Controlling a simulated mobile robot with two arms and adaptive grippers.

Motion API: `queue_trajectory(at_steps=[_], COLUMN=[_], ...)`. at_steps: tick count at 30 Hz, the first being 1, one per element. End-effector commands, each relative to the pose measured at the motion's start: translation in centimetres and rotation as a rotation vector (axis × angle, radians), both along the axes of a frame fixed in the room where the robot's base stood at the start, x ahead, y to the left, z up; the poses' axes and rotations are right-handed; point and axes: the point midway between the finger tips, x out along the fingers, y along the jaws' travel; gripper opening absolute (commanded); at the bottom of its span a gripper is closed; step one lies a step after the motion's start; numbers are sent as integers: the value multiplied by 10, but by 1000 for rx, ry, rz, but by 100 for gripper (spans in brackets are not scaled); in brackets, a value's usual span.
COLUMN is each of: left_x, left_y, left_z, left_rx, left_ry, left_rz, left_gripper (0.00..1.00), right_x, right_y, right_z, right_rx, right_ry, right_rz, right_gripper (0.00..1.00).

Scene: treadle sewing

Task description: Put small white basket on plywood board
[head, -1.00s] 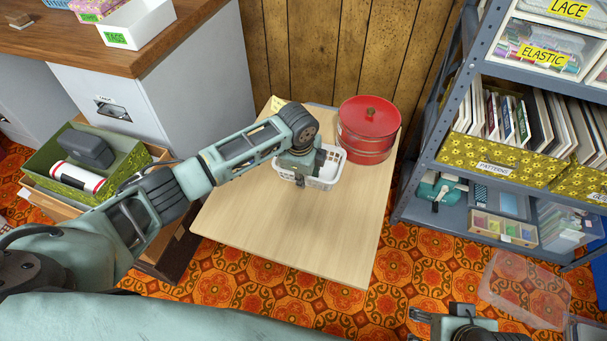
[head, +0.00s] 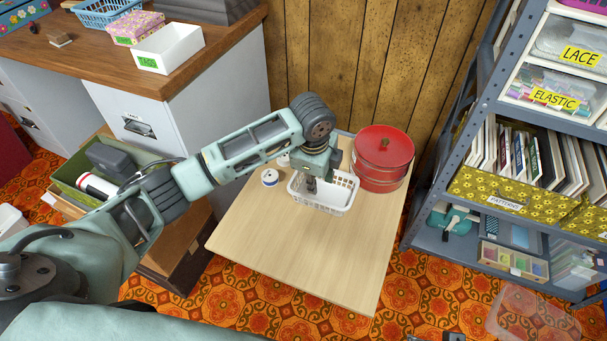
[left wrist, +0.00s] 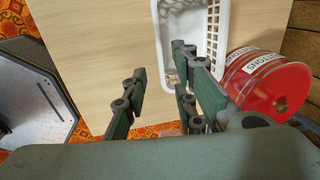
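The small white basket (head: 340,207) is an open rectangle with slotted walls. It appears to rest upright on the pale plywood board (head: 290,255), beside the red tin. My left gripper (head: 311,184) points down over the basket's left part in the head view. My right gripper (head: 436,337) shows only as a sliver at the bottom edge of the head view.
The red lidded tin (head: 382,160) stands close to the basket's right. A white spool (head: 270,177) sits on the board left of the basket. The metal shelf (head: 450,238) is at right, a drawer cabinet (head: 190,115) at left. The board's front part is clear.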

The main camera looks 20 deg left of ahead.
Motion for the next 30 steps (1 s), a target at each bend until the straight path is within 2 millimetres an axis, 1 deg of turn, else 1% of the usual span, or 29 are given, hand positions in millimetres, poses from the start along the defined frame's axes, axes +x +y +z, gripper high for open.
queue_trajectory(at_steps=[4,5,8,11,13,15,17,18,20,23,27,30], left_x=[-2,-4,-19,-46,-68,-90,-109,-121,-140,-173,-219,-247], left_y=[-2,-4,-18,-40,-54,-63,-66,-66,-63,-50,-17,8], left_z=[-1,-4,-19,-42,-58,-71,-81,-87,-95,-106,-118,-122], left_rx=[-5,-10,-49,-121,-183,-241,-284,-309,-342,-378,-382,-364], left_ry=[1,2,5,4,3,3,3,3,3,0,-20,-41], left_rz=[3,7,42,127,218,326,427,499,613,815,1089,1240], left_gripper=[26,26,26,26,26,26,26,26,26,26,26,26], right_x=[0,0,0,0,0,0,0,0,0,0,0,0], right_y=[0,0,0,0,0,0,0,0,0,0,0,0], right_z=[-2,-2,-2,-2,-2,-1,-1,-1,-1,-1,-1,-1], right_rx=[0,0,0,0,0,0,0,0,0,0,0,0], right_ry=[1,1,1,1,1,1,1,2,2,2,2,1], right_rz=[0,0,0,0,0,0,0,0,0,0,0,0], right_gripper=[56,56,56,56,56,56,56,56,56,56,56,56])
